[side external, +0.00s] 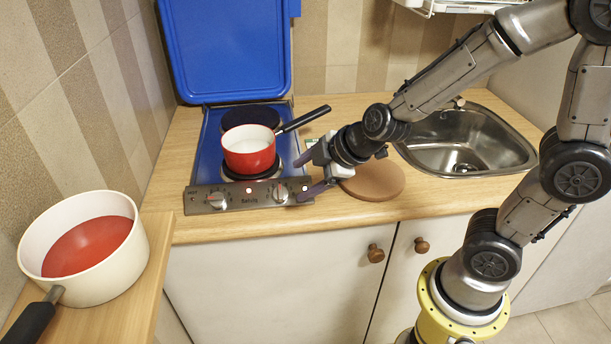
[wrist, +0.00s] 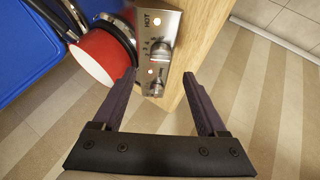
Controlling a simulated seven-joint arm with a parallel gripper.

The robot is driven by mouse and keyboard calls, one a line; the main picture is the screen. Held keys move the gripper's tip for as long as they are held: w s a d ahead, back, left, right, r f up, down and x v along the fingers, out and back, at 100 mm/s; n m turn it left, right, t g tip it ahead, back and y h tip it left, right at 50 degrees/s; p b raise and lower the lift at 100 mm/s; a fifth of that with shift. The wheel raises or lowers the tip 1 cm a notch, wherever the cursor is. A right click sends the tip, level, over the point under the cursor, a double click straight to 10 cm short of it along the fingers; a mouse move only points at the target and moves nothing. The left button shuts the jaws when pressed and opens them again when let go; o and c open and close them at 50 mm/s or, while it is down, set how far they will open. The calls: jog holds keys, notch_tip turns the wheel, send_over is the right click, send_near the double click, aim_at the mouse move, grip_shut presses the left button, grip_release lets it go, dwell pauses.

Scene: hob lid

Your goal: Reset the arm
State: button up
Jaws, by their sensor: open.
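My gripper (side external: 304,177) is open and empty at the right front corner of the hob, by the right knob (side external: 281,194). In the wrist view its two dark fingers are spread, with the gap (wrist: 160,80) in front of the control panel (wrist: 166,45). The blue hob lid (side external: 228,50) stands raised at the back. A red pot (side external: 249,152) sits on the front burner, its black handle pointing to the back right. It also shows in the wrist view (wrist: 97,56). The rear burner (side external: 250,116) is bare. Indicator lights on the panel glow.
A white pan with red contents (side external: 116,275) stands on the wooden surface at the left front. A round brown board (side external: 374,182) lies right of the hob, close to my gripper. A steel sink (side external: 465,140) is farther right. A white rack (side external: 450,6) hangs above.

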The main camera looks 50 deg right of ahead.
jog(key=shift+r, duration=0.1)
dwell(0.3)
jog(key=s+r+t, duration=0.2)
jog(key=s+r, duration=0.2)
jog(key=r, duration=0.6)
jog(key=s+d+f+m+g, duration=0.2)
jog(key=s+d+m+g, duration=0.1)
jog(key=s+m, duration=0.7)
jog(key=s+g, duration=0.1)
jog(key=s, duration=0.3)
jog(key=shift+s+m+g+h, duration=0.3)
jog(key=shift+s, duration=0.1)
